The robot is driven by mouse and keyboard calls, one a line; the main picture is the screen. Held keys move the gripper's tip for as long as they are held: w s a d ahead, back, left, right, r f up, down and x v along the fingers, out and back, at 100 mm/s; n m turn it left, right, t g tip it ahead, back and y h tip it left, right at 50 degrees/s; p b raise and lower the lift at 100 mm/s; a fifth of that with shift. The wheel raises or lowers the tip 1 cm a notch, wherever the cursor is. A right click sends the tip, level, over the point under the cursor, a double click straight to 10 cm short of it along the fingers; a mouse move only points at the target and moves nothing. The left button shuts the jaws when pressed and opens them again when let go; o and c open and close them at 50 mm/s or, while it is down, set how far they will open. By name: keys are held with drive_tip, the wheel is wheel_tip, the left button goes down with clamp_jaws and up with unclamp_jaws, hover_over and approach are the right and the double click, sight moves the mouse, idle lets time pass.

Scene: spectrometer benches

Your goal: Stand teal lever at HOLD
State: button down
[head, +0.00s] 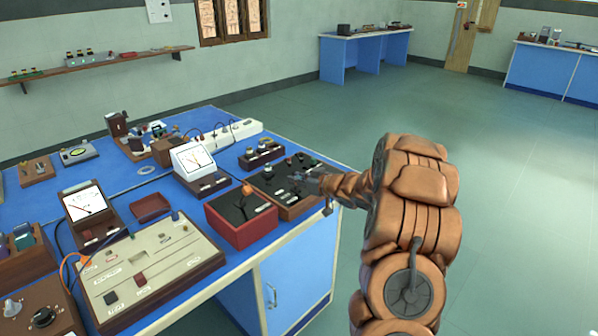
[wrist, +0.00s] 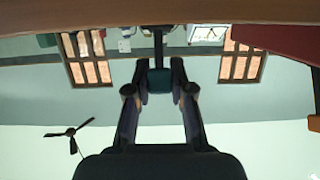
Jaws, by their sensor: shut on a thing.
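The teal lever (wrist: 160,80) shows in the wrist view as a dark teal knob on a black shaft, between the two fingers of my gripper (wrist: 161,92). The fingers are shut on the knob, one on each side. In the head view my gripper (head: 312,182) is at the right end of a wooden box with a black top (head: 272,180), low over it. The knob is hidden there by my gripper. The pale labels on the box are too small to read, so I cannot tell which mark the lever stands at.
A red box (head: 240,228) with an orange-knobbed lever stands just left of the wooden box. A white-faced meter (head: 194,158) and a large beige panel (head: 150,268) are farther left on the blue bench (head: 290,245). Open floor (head: 500,180) lies to the right.

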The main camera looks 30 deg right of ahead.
drive_tip(key=shift+w+r+g+p, duration=0.4)
drive_tip(key=shift+g+p, duration=0.5)
drive_tip(key=shift+p, duration=2.4)
drive_tip(key=shift+w+a+f+g+h+p, duration=0.15)
drive_tip(key=shift+f+g+h+p, duration=0.2)
drive_tip(key=shift+p, duration=0.55)
drive_tip(key=c, duration=1)
unclamp_jaws()
drive_tip(key=v, duration=1.2)
